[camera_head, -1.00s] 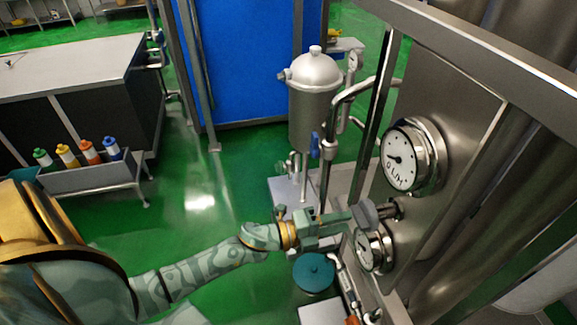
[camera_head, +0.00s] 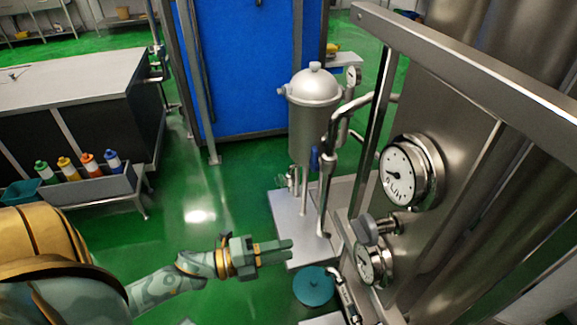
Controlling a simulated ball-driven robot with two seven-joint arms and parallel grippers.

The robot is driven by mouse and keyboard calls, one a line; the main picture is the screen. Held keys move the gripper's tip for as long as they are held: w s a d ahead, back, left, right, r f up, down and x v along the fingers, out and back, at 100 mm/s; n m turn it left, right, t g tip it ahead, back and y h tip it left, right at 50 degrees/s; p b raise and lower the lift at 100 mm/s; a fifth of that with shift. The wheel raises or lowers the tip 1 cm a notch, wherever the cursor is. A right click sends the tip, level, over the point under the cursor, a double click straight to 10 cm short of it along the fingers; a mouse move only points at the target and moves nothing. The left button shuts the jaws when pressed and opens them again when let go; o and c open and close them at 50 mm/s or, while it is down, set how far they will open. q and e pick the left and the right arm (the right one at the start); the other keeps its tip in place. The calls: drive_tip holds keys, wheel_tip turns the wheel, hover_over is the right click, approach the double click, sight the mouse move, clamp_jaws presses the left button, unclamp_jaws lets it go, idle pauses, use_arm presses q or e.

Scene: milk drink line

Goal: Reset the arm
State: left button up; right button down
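My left gripper (camera_head: 290,251) is in the lower middle of the head view, at the end of my camouflage-coloured arm. Its two fingers point right, lie close together in this view and hold nothing that I can see. Whether they are fully shut is unclear. A grey valve handle (camera_head: 366,229) on the steel panel is to the right of the fingertips, apart from them. My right gripper is not in view.
The steel panel (camera_head: 462,130) carries an upper gauge (camera_head: 399,175) and a lower gauge (camera_head: 366,262). A steel vessel (camera_head: 314,105) stands on pipes beyond my gripper. A teal round lid (camera_head: 314,284) is below it. Green floor (camera_head: 190,235) is open to the left.

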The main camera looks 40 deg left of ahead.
use_arm(q)
drive_tip(key=s+a+f+n+g+y, duration=0.1)
drive_tip(key=s+a+f+n+y, duration=0.1)
drive_tip(key=a+f+n+y, duration=0.45)
drive_tip(key=s+a+f+n+g+y, duration=0.1)
drive_tip(key=a+f+n+y, duration=0.15)
drive_tip(key=f+n, duration=0.45)
drive_tip(key=s+a+f+n+g+y, duration=0.2)
drive_tip(key=s+f+n+g, duration=0.15)
drive_tip(key=s+f, duration=0.85)
drive_tip(key=s+d+f+n+g+y, duration=0.1)
drive_tip(key=s+d+f+n+g, duration=0.15)
drive_tip(key=s+f, duration=0.45)
drive_tip(key=s+d+f+n+g, duration=0.2)
drive_tip(key=s+f+g, duration=0.25)
drive_tip(key=s, duration=0.55)
drive_tip(key=s+d+f+g+h+p, duration=0.1)
drive_tip(key=s+d, duration=0.6)
drive_tip(key=shift+d+f+n+g, duration=0.35)
